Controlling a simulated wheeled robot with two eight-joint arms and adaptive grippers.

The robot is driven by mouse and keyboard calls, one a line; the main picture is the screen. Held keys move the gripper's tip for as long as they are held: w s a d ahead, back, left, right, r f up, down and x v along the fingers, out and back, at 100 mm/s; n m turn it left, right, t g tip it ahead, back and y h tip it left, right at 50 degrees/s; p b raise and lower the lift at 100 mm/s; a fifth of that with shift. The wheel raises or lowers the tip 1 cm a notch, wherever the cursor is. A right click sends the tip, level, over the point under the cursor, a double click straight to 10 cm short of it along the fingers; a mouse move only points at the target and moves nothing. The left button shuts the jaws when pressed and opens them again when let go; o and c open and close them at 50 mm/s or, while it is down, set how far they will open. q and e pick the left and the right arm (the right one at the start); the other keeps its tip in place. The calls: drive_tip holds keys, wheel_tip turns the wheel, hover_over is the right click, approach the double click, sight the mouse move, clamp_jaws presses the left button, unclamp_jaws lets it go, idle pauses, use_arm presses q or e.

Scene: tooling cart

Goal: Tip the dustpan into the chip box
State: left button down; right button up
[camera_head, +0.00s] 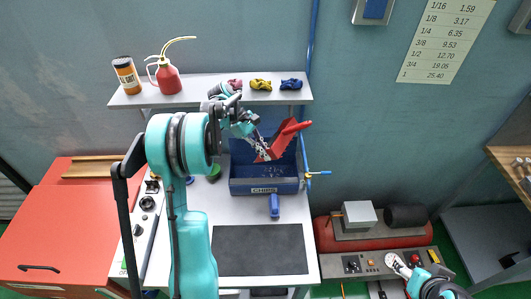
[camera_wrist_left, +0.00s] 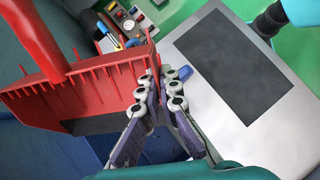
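The red dustpan (camera_head: 283,143) is steeply tilted, its handle up to the right, over the blue chip box (camera_head: 265,186) marked CHIPS. My left gripper (camera_head: 262,145) is shut on the dustpan's side wall. In the left wrist view, the fingers (camera_wrist_left: 158,88) close around the end of the ribbed red wall of the dustpan (camera_wrist_left: 100,85). Small specks lie in the chip box; whether any chips remain in the pan is hidden. My right gripper (camera_head: 399,264) is low at the right, away from the box; its finger opening is too small to judge.
The shelf (camera_head: 205,95) behind holds an oil can (camera_head: 167,77), an orange canister (camera_head: 126,75) and several coloured bundles. A red compressor (camera_head: 365,232) stands right of the cart.

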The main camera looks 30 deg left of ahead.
use_arm(q)
wheel_tip(320, 180, up, 10)
drive_tip(key=y+p, duration=0.7)
drive_tip(key=shift+f+p, duration=0.2)
drive_tip(key=shift+p, duration=0.15)
drive_tip(key=shift+s+d, duration=0.1)
